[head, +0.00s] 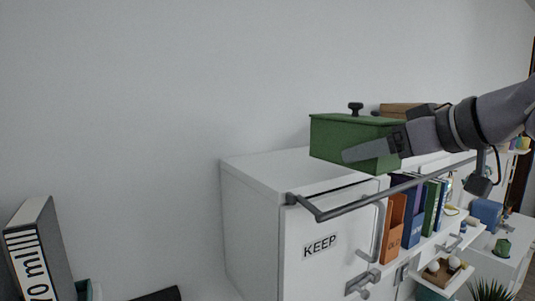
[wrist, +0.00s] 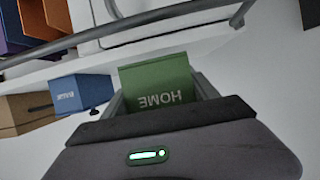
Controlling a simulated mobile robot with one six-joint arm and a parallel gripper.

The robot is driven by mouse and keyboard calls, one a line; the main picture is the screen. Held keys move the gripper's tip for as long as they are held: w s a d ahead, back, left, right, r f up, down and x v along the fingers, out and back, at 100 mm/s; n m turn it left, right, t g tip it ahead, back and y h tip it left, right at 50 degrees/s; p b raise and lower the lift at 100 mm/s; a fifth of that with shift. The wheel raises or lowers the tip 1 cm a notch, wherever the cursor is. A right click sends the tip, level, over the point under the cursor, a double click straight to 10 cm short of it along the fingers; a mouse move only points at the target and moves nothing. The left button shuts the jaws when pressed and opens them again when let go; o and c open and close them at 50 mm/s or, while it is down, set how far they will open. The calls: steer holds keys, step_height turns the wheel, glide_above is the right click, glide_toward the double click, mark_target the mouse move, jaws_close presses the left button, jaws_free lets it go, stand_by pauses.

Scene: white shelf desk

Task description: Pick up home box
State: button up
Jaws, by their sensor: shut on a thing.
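The home box is a green box with a dark knob on its lid. In the head view the green box (head: 335,138) is held above the top of the white cabinet. My gripper (head: 375,150) comes in from the right and is shut on it, with one finger along its near side. In the wrist view the box (wrist: 155,85) sits between the two fingers of my gripper (wrist: 160,95), and the word HOME shows upside down. The far finger is hidden in the head view.
The white cabinet (head: 265,168) with a KEEP label stands below the box. A grey rail (head: 345,210) runs along the front. Coloured binders (head: 412,215) stand on the shelf to the right. A blue box (wrist: 82,93) and a brown box (wrist: 28,115) show in the wrist view.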

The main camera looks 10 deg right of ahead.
steer(key=s+d+b, duration=0.1)
steer(key=s+d, duration=0.2)
steer(key=s, duration=0.5)
steer(key=shift+s+d, duration=0.25)
steer(key=shift+s, duration=0.1)
